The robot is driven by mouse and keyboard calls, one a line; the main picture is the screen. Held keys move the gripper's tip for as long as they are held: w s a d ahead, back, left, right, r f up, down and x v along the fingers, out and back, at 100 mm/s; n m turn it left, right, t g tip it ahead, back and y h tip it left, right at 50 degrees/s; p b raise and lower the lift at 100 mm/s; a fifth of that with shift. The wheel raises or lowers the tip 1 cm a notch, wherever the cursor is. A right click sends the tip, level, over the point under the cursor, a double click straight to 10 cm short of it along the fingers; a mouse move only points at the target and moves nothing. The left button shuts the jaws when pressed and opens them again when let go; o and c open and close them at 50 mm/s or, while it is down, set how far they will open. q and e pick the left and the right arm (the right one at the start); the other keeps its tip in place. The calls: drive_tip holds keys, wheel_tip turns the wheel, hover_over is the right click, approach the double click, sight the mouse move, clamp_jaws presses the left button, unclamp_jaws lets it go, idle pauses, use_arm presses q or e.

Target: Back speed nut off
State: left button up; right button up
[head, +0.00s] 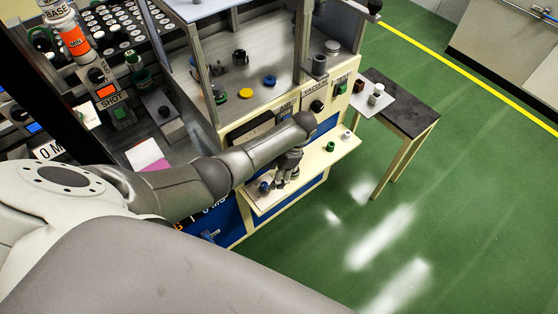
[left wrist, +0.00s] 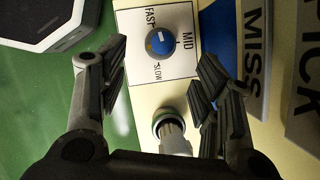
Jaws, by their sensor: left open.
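My left gripper (head: 288,168) is over the cream front ledge of the machine, pointing down. In the left wrist view its fingers (left wrist: 162,88) are spread wide, with nothing between the pads. A blue speed knob (left wrist: 160,42) sits on a white plate marked FAST, MID and SLOW, ahead of the fingertips. A pale ribbed post with a dark green ring (left wrist: 168,122) stands nearer to me, between the fingers and apart from them. I cannot tell whether this is the speed nut. The blue knob (head: 264,187) also shows left of the gripper in the head view.
The cream ledge (head: 315,165) carries small knobs to the right of the gripper. A dark side table (head: 405,115) stands beyond it. Machine posts and a worktop with coloured parts rise behind my arm. The green floor at right is clear.

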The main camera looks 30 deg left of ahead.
use_arm(q)
drive_tip(key=v, duration=0.5)
drive_tip(key=shift+d+r, duration=0.1)
drive_tip(key=shift+r, duration=0.15)
drive_tip(key=shift+d+f, duration=0.1)
